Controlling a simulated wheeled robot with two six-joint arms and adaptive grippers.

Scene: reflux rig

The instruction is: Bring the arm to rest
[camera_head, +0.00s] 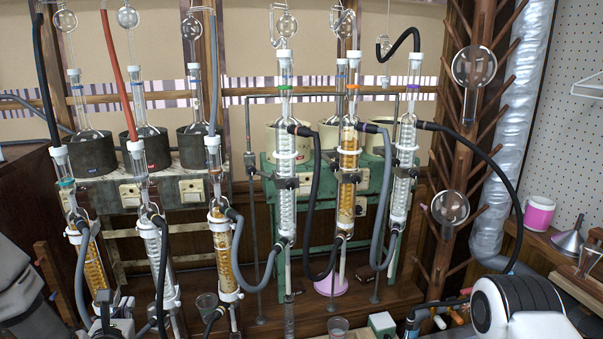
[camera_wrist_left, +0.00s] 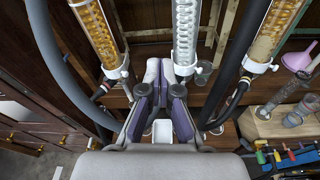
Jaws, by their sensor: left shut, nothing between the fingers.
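My left arm comes in at the lower left of the head view. Its gripper (camera_head: 106,308) is low, in front of the left group of glass condensers, and partly cut by the bottom edge. In the left wrist view my left gripper (camera_wrist_left: 165,72) shows its two grey fingers with purple inner faces. It is shut and holds nothing. A clear coil condenser (camera_wrist_left: 186,35) stands just beyond the fingers, and I cannot tell whether they touch it. My right gripper is not in view.
Amber-filled condensers (camera_wrist_left: 97,30) and (camera_wrist_left: 270,35) flank the gripper, with a grey hose (camera_wrist_left: 62,75) close at left. In the head view, more condensers (camera_head: 349,150) stand by a green frame (camera_head: 266,175). A white and black rounded body (camera_head: 518,305) is at lower right.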

